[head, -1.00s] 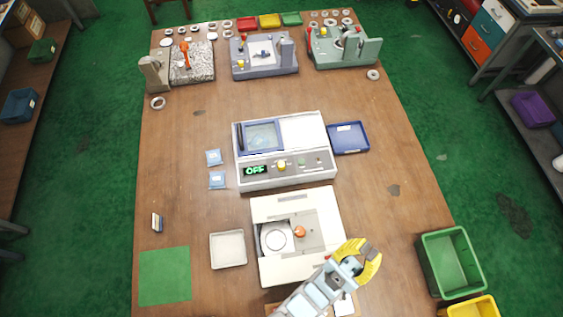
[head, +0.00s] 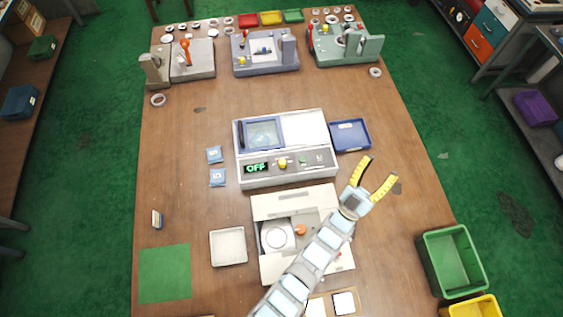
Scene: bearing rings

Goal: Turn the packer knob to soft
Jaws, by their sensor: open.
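The packer (head: 285,178) is a grey-white machine in the middle of the table, with a blue-framed window (head: 263,133) on its upper left. Its front panel carries a green lit display (head: 256,168) that reads OFF. A yellow knob (head: 282,163) sits just right of the display. Which way the knob points is too small to tell. My gripper (head: 381,172) has yellow fingers spread open and empty. It is to the right of the packer's front panel, apart from the knob, below the blue tray.
A blue tray (head: 349,136) lies against the packer's right side. A cream machine with an orange knob (head: 300,230) stands in front, partly under my arm. Two blue packets (head: 217,177) lie left of the packer. Several fixtures stand along the far edge.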

